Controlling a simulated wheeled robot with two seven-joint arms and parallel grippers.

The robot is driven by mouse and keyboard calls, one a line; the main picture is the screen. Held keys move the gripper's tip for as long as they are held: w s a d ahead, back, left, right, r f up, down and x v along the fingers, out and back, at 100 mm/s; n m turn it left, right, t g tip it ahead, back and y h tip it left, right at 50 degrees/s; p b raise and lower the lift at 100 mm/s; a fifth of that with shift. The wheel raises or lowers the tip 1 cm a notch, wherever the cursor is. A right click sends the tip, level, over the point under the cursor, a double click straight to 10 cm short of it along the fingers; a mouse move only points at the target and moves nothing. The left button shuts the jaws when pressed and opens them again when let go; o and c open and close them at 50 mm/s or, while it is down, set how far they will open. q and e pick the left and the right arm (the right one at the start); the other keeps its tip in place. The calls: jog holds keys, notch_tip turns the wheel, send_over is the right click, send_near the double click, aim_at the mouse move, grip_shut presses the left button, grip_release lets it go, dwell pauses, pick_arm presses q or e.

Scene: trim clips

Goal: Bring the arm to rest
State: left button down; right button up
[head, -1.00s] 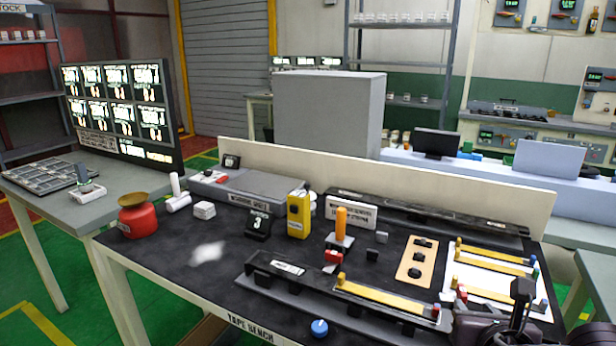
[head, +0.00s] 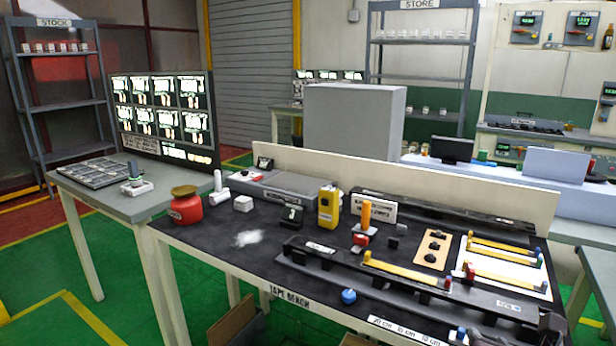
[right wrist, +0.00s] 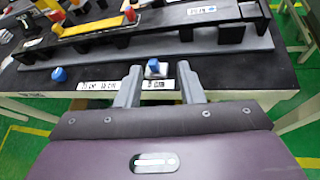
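My right gripper (right wrist: 159,76) is open in the right wrist view, with its two grey fingers apart and nothing held between them. Its fingertips are at the front edge of the black-topped bench (head: 215,255). A small block with a blue knob (right wrist: 153,66) shows just beyond and between the fingertips, on the bench. In the head view only dark parts of my right arm and gripper show at the bottom right. My left gripper is out of view.
A long dark rail with a yellow strip (head: 400,273) lies along the bench. A blue knob (head: 348,296) stands near the front edge. A red pot (head: 186,206) is at the left end. Green floor is open at the left front.

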jog(key=s+a+f+m+g+y, duration=0.2)
jog(key=s+a+f+m+g, duration=0.45)
jog(key=m, duration=0.75)
jog(key=s+a+f+m+g+y, duration=0.2)
jog(key=s+a+f+m+g, duration=0.15)
jog(key=s+f+m, duration=0.75)
notch_tip(320, 180, down, 27)
jog(key=w+m+p, duration=0.2)
jog(key=m, duration=0.1)
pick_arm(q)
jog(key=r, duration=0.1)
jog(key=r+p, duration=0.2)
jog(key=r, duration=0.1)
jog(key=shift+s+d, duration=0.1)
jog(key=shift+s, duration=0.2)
pick_arm(e)
jog(key=s+d+f+g, duration=0.1)
jog(key=s+d+f, duration=0.2)
jog(key=s+f, duration=1.5)
jog(key=s, duration=0.2)
jog(key=shift+s, duration=0.3)
